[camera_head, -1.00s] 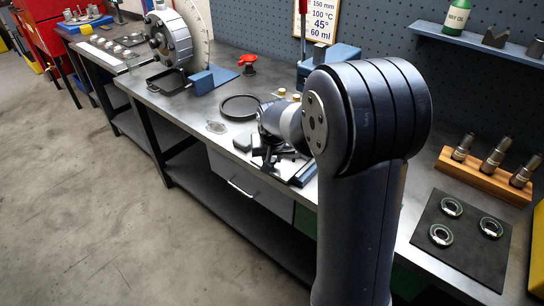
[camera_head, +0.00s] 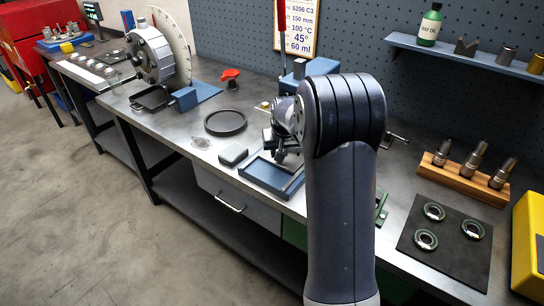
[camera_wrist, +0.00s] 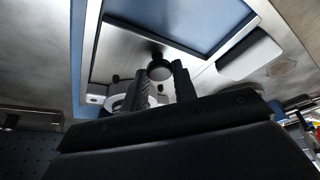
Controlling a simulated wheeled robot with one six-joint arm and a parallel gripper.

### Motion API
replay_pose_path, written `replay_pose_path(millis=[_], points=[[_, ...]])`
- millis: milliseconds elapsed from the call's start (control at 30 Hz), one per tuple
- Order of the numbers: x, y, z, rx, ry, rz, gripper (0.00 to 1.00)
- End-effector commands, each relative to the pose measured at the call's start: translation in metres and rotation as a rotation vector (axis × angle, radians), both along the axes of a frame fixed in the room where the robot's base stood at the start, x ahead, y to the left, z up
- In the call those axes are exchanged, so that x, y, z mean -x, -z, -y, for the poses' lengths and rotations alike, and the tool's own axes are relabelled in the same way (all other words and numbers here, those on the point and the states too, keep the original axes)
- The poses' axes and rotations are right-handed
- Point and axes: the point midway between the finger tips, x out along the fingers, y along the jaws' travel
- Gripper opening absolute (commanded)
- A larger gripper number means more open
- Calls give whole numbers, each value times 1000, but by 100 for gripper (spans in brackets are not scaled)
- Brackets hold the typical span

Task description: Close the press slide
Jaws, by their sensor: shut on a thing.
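The press (camera_head: 318,68) is a blue block with a tall red-handled lever at the back of the bench. In front of it lies a flat blue frame (camera_head: 252,175) with a metal strip, which I take to be the slide's bed. In the wrist view a bare metal plate (camera_wrist: 115,48) lies within the blue frame (camera_wrist: 90,25), and a dark round knob (camera_wrist: 159,70) stands at it. My gripper (camera_wrist: 162,80) has its two ribbed fingers on either side of the knob and is shut on it. In the head view my gripper (camera_head: 283,152) is partly hidden by my arm.
A wooden block with several metal tools (camera_head: 462,183) and a dark mat with three rings (camera_head: 445,259) lie at right. Open bench top (camera_head: 180,117) shows at left.

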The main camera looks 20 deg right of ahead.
Motion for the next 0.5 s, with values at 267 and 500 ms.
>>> replay_pose_path(millis=[267, 500], points=[[-3, -2, 4, 6, 0, 11, 0], [-2, -2, 3, 5, 1, 8, 45]])
